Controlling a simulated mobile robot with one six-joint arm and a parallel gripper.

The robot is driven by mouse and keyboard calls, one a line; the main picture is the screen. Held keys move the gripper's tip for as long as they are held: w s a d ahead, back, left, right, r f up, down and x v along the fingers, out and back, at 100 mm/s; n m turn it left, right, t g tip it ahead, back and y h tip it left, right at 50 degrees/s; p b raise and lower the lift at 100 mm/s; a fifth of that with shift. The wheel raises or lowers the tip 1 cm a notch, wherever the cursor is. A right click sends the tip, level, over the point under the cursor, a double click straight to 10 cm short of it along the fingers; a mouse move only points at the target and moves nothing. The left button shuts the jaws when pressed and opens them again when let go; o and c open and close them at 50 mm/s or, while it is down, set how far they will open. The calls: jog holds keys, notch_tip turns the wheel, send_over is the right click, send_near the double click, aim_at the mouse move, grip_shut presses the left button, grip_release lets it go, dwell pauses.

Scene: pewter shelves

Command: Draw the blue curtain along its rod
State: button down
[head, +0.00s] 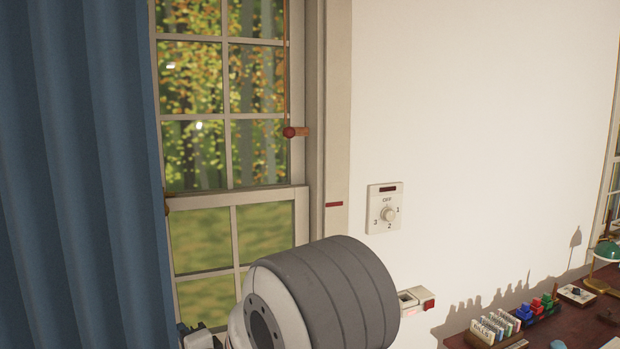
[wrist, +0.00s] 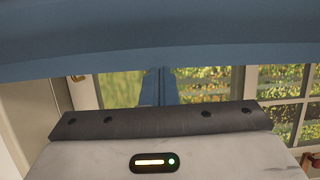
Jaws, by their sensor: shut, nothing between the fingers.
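The blue curtain (head: 80,180) hangs in vertical folds at the left of the head view. Its right edge crosses the left part of the window. In the wrist view the curtain (wrist: 160,35) is a broad blue band across the top. My gripper (wrist: 158,75) is shut and empty; its bluish fingers meet in the middle of the wrist view, and their ends reach the curtain's edge in the picture. I cannot tell whether they touch it. In the head view my arm hides the fingers. The rod is out of view.
The window (head: 230,120) is bare right of the curtain. A cord with a red-ended wooden pull (head: 296,132) hangs at its right side. A dial plate (head: 384,208) is on the white wall. A desk (head: 570,325) with a green lamp and small items stands at lower right.

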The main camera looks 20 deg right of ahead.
jog(key=a+b, duration=0.6)
jog(key=a, duration=1)
jog(key=shift+s, duration=0.3)
jog(key=a+b, duration=0.1)
jog(key=a, duration=1.3)
jog(key=b+v, duration=0.4)
jog(key=v, duration=0.7)
jog(key=shift+d+b, duration=0.3)
jog(key=shift+b, duration=0.1)
